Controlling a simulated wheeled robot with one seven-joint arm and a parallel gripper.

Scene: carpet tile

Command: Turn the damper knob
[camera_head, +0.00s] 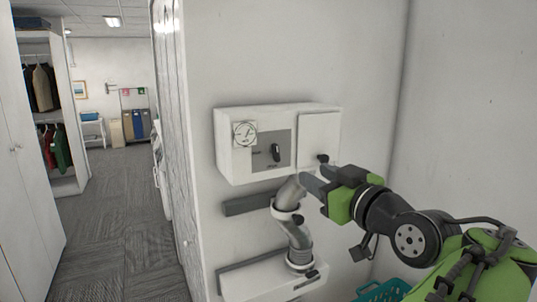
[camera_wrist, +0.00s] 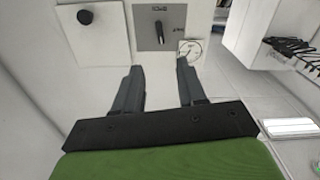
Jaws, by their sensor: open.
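The damper knob (camera_head: 276,152) is a small black lever-shaped knob on a grey plate (camera_head: 258,147) on the front of a white wall box (camera_head: 225,148). In the wrist view the knob (camera_wrist: 159,31) sits above and between the fingertips, on its grey plate (camera_wrist: 146,40). My gripper (camera_head: 312,178) is in front of the box, below and to the right of the knob. It also shows in the wrist view (camera_wrist: 159,70), with its two fingers apart and nothing between them. The gripper does not appear to touch the knob.
A round dial (camera_head: 245,134) sits left of the knob. A second black knob (camera_head: 322,158) is on the white door (camera_head: 318,139) at right. A silver duct (camera_head: 293,225) runs below the box. A teal basket (camera_head: 383,291) stands low at right. A corridor opens at left.

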